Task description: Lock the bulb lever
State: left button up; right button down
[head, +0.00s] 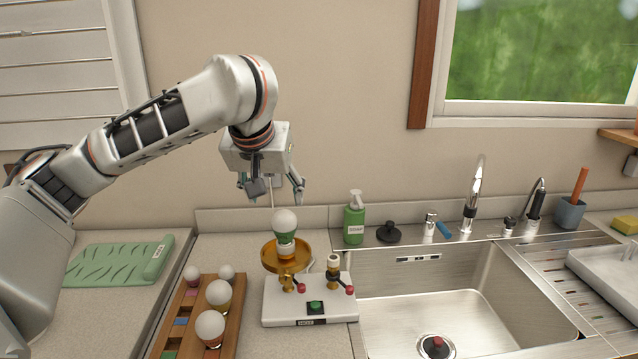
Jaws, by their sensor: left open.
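A white device (282,311) stands on the counter left of the sink, with a green button (314,307) on its front. A white bulb with a green collar (285,237) stands upright at its left socket, above a gold dish (270,256). A lever with a red knob (301,289) is below that dish. A second lever with a red knob (350,291) is beside the right socket (333,266), which holds no bulb. My left gripper (276,195) is open and empty, pointing down above the bulb, apart from it. My right gripper is out of view.
A wooden rack (230,333) with several bulbs (210,326) stands left of the device. A green soap bottle (354,218) is behind it. The sink (465,290) is to the right. A green cutting board (105,262) lies at left.

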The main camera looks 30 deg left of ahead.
aim_at(301, 287)
jog(key=k+l, duration=0.25)
jog(key=k, duration=0.2)
jog(key=k+l, duration=0.3)
jog(key=k, duration=0.2)
